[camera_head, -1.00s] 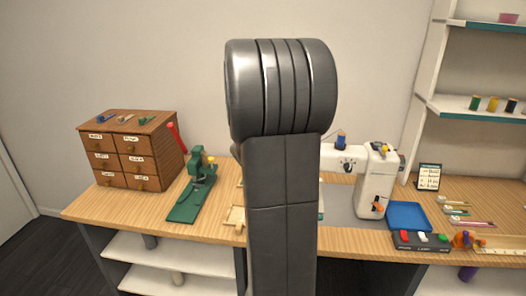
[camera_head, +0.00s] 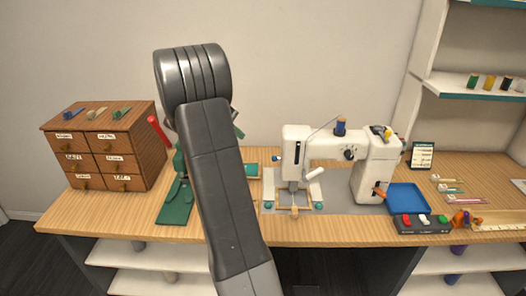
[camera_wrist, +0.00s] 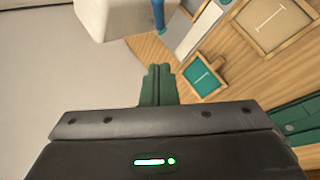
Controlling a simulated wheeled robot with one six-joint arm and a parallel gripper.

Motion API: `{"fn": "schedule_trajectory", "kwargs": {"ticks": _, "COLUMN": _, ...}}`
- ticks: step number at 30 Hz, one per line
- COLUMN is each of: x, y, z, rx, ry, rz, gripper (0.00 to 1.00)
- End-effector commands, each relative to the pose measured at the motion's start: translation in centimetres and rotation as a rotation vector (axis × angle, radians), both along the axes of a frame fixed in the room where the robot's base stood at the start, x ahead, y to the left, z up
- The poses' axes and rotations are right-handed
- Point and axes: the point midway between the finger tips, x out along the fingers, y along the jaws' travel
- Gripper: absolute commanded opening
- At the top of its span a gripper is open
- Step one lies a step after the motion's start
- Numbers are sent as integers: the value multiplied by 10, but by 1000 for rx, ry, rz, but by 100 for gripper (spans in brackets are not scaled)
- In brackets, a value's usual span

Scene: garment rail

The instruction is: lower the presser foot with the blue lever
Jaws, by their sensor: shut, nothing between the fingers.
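The white sewing machine (camera_head: 372,165) stands on the table right of my arm in the head view. Its blue lever (camera_head: 277,158) sticks out from the left side of the machine's head. A blue piece, which looks like the lever (camera_wrist: 158,14), also shows at the top edge of the wrist view, beside the white machine body (camera_wrist: 112,14). The presser foot area (camera_head: 294,190) is under the machine's head, too small to tell its height. My gripper's green fingers (camera_wrist: 158,72) are shut and empty, apart from the lever.
A green press (camera_head: 175,205) and a wooden drawer cabinet (camera_head: 105,150) stand to the left. A blue tray (camera_head: 408,198) and a button box (camera_head: 422,224) lie right of the machine. Framed pieces (camera_wrist: 203,78) lie on the table below my gripper.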

Motion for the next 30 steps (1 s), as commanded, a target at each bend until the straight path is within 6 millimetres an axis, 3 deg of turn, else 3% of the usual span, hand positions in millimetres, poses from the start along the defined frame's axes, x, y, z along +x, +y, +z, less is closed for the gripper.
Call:
{"fn": "schedule_trajectory", "kwargs": {"ticks": 8, "x": 9, "y": -18, "z": -20, "rx": -1, "ry": 5, "rz": -3, "gripper": 0}}
{"fn": "schedule_trajectory", "kwargs": {"ticks": 18, "x": 34, "y": -61, "z": -72, "rx": -1, "ry": 4, "rz": -4, "gripper": 0}}
{"fn": "schedule_trajectory", "kwargs": {"ticks": 24, "x": 26, "y": -84, "z": -84, "rx": -1, "ry": 2, "rz": -1, "gripper": 0}}
{"fn": "schedule_trajectory", "kwargs": {"ticks": 30, "x": 22, "y": -92, "z": -91, "rx": 0, "ry": 2, "rz": 0, "gripper": 0}}
